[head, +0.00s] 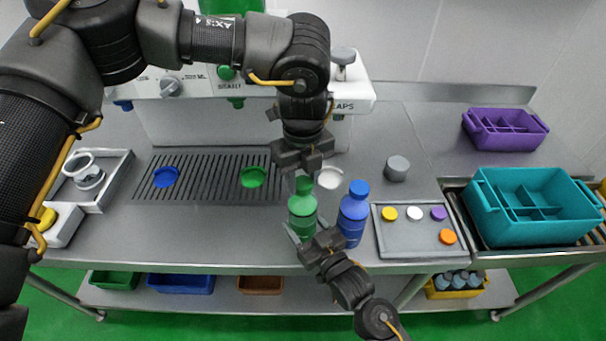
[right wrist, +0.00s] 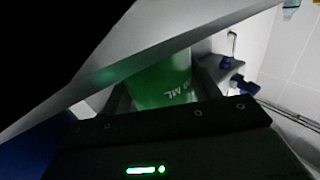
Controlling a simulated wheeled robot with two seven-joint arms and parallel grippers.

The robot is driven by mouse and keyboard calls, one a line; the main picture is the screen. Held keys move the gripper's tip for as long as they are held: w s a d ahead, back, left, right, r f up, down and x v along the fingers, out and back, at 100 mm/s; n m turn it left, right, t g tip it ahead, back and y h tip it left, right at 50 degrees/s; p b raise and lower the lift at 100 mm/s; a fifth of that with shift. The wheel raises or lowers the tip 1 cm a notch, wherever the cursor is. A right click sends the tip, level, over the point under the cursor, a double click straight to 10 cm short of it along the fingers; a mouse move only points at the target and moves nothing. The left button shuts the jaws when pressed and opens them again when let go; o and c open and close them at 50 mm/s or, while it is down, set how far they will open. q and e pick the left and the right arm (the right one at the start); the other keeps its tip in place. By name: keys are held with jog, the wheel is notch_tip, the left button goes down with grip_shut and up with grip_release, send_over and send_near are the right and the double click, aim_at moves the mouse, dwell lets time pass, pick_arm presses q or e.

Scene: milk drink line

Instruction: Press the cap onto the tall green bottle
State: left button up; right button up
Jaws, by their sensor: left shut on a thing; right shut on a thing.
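The tall green bottle (head: 302,214) stands upright near the front edge of the steel counter. A green cap (head: 304,185) is at its mouth; I cannot tell whether it is fully seated. My left gripper (head: 303,177) points down from above, shut on the green cap. My right gripper (head: 305,241) reaches in from the front, shut on the bottle's body. In the right wrist view the green bottle (right wrist: 163,85), with white lettering, sits between my right fingers (right wrist: 160,100).
A blue bottle (head: 352,213) with a blue cap stands close on the right. A grey tray (head: 402,239) with several coloured discs lies beyond it. A teal crate (head: 535,229) and a purple crate (head: 486,140) are further right. A drip grate (head: 205,194) lies to the left.

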pick_arm(q)
jog(key=shift+f, duration=0.1)
jog(key=o, duration=1)
notch_tip(320, 180, up, 12)
pick_arm(e)
jog(key=o, duration=1.5)
